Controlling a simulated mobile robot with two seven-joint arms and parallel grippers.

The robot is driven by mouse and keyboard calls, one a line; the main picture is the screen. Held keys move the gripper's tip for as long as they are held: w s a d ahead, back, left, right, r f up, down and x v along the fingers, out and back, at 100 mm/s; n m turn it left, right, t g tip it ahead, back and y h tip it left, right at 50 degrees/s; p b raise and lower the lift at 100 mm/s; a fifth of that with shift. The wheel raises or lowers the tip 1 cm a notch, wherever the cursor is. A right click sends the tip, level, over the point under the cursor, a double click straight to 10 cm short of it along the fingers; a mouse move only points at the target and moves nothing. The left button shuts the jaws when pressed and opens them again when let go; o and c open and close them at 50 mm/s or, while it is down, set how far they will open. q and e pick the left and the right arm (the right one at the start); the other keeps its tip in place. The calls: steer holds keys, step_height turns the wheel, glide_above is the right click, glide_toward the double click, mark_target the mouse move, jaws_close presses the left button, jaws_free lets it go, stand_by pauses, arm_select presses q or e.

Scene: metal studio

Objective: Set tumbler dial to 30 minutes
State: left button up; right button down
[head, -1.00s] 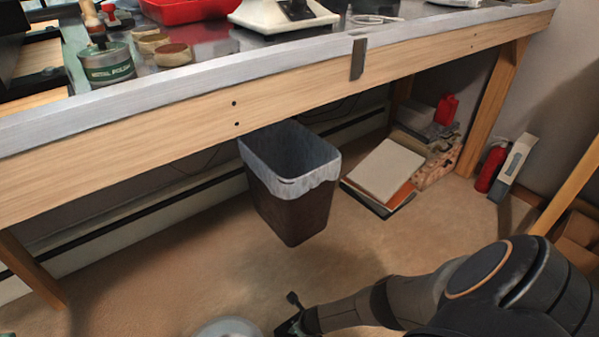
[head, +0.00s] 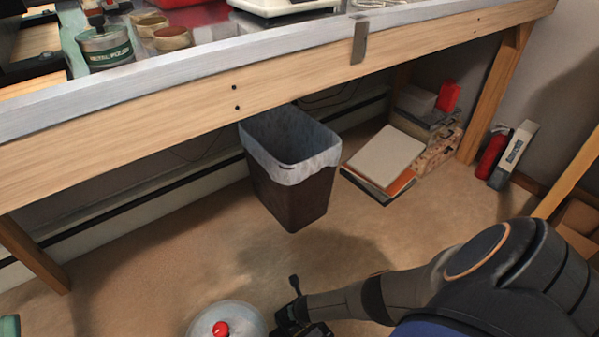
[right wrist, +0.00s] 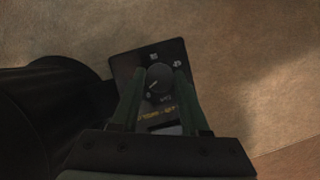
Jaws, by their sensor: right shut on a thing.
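The dial knob (right wrist: 158,80) is a round dark knob on a small black panel (right wrist: 124,66) with pale markings around it. A pale line on the knob appears to point to the lower left; the minute figures are too small and dark to read. My right gripper (right wrist: 160,72) has its two fingers on either side of the knob and is shut on it. In the head view my right gripper (head: 297,318) is low in the picture, beside a round pale lid with a red knob (head: 221,329), probably the tumbler. My left gripper is out of view.
A wooden workbench (head: 300,65) with a metal edge crosses the top. Under it stand a lined waste bin (head: 292,195) and a stack of flat boxes (head: 385,160). A red extinguisher (head: 492,153) is at the right. The carpet (head: 150,265) is clear at the left.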

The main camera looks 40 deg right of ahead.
steer(key=shift+a+m+g+h, duration=0.15)
steer(key=shift+m+g+h, duration=0.3)
steer(key=shift+m, duration=1.15)
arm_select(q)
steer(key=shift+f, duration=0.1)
arm_select(e)
steer(key=shift+c, duration=2)
jaws_free()
steer(key=shift+r, duration=0.1)
arm_select(q)
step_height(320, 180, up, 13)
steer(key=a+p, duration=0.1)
steer(key=p, duration=1)
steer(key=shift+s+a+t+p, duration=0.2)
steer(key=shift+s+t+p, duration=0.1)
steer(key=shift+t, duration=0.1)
arm_select(e)
steer(key=v, duration=1.2)
steer(key=shift+a, duration=0.15)
